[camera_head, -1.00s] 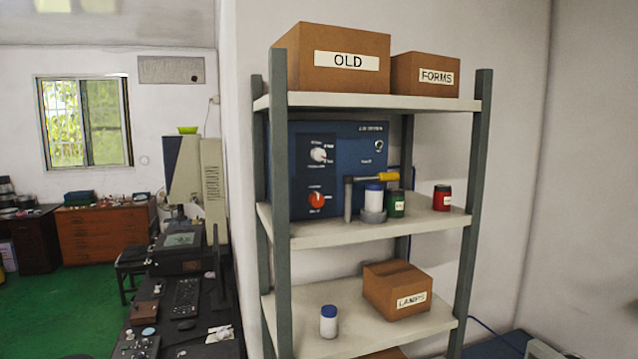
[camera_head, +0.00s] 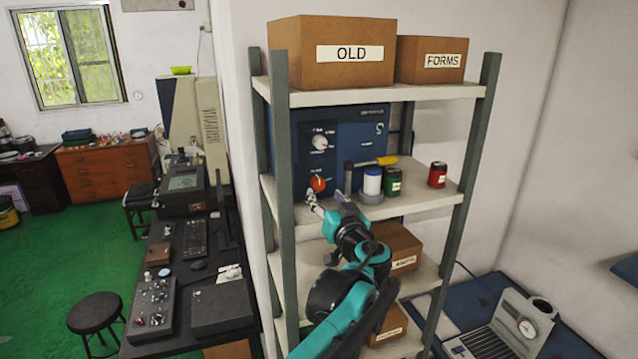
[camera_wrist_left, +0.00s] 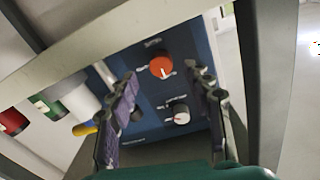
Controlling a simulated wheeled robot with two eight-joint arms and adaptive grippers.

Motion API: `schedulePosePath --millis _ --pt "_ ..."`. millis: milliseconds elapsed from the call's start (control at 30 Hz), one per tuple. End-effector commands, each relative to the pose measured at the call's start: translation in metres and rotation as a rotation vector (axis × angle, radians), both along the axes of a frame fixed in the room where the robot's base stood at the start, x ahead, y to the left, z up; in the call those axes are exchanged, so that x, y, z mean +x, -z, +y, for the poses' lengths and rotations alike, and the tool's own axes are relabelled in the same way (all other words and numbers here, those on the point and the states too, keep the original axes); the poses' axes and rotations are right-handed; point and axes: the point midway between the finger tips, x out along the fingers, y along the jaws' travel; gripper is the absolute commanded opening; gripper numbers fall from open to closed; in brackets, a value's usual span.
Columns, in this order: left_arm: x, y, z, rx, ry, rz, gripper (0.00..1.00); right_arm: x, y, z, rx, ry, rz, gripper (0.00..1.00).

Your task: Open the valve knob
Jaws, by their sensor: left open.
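A blue control panel (camera_head: 355,140) stands on the middle shelf. It carries a white knob (camera_head: 320,142) at the upper left and an orange-red knob (camera_head: 318,183) below it; their labels are too small to read. My left gripper (camera_head: 325,199) is in front of the panel, just below the orange-red knob, with nothing in it. In the left wrist view, the open fingers (camera_wrist_left: 167,84) frame the panel, with the orange-red knob (camera_wrist_left: 162,66) and the white knob (camera_wrist_left: 178,114) showing between them. Neither finger appears to touch a knob. My right gripper is not in view.
A hammer-like tool with a yellow end (camera_head: 376,161), a white jar (camera_head: 373,181), a green jar (camera_head: 392,182) and a red jar (camera_head: 438,174) stand right of the arm. A grey shelf post (camera_head: 280,160) rises close left. Boxes sit above and below.

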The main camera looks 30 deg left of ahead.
Motion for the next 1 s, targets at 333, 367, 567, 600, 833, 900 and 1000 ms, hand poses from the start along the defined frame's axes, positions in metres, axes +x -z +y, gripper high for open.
schedulePosePath --millis 333,367,567,600,833,900,1000 --pt "0.033 -0.001 0.037 0.000 -0.001 0.001 0.50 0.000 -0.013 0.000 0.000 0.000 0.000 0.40" --pt "0.034 -0.001 0.038 0.000 -0.001 0.001 0.50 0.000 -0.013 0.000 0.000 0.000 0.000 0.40" --pt "0.037 0.000 0.040 0.000 0.000 0.001 0.50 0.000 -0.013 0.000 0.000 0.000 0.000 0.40" --pt "0.037 0.000 0.040 0.000 0.000 0.001 0.50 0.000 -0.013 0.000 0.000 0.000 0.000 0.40" --pt "0.036 0.000 0.040 0.000 0.000 0.001 0.08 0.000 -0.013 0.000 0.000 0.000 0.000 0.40" --pt "0.037 0.000 0.040 -0.001 0.000 0.001 0.00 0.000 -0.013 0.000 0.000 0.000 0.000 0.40" --pt "0.037 0.000 0.040 0.000 0.000 0.001 0.00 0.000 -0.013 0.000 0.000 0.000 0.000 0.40"
